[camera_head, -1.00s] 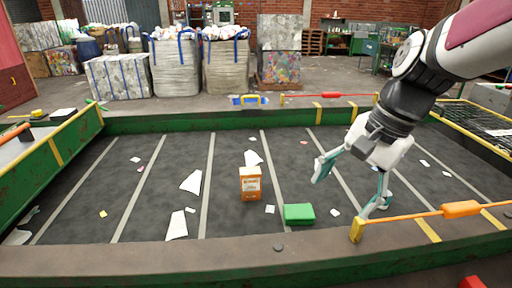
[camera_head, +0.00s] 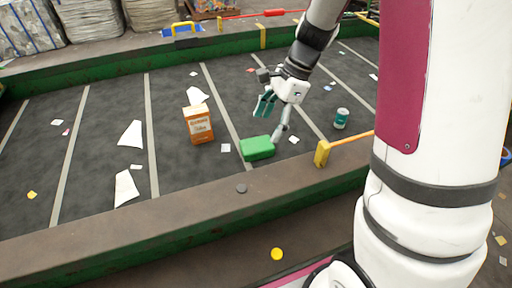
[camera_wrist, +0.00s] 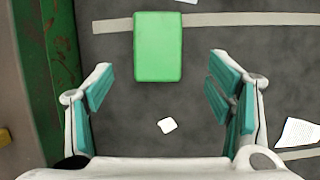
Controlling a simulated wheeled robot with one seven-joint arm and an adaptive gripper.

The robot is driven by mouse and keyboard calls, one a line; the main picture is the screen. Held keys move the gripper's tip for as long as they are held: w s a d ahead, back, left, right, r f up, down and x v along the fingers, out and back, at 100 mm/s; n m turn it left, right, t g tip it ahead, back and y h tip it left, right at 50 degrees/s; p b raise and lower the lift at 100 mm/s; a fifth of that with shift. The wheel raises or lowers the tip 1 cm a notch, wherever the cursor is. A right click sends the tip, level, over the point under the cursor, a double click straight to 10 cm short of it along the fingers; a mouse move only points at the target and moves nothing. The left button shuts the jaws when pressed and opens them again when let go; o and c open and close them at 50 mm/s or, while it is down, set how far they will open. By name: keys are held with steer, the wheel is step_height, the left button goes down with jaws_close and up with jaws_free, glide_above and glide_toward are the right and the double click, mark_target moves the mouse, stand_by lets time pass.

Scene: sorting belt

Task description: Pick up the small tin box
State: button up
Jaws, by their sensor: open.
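The small tin box (camera_head: 257,148) looks like the plain green block lying flat on the dark belt near its front edge. It also shows whole in the wrist view (camera_wrist: 158,47), top centre. My gripper (camera_head: 272,122) is open and empty, just above and behind the box in the head view. In the wrist view my gripper (camera_wrist: 160,90) has its teal-padded fingers spread wider than the box. The box lies ahead of and between the lines of the fingers, with no contact visible.
An orange carton (camera_head: 198,125) stands left of the box. A teal can (camera_head: 341,118) stands to the right. White paper scraps (camera_head: 131,134) lie around. The green belt wall (camera_wrist: 48,60) runs close beside the left finger. An orange bar with a yellow post (camera_head: 321,153) is at the front edge.

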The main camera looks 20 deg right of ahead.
mark_target(258, 144)
steer(key=shift+s+b+x, duration=0.2)
steer(key=shift+b+x, duration=0.2)
steer(key=shift+x, duration=3)
steer(key=shift+a+r, duration=0.1)
steer(key=shift+a, duration=0.05)
steer(key=shift+c, duration=0.5)
steer(key=c, duration=1.2)
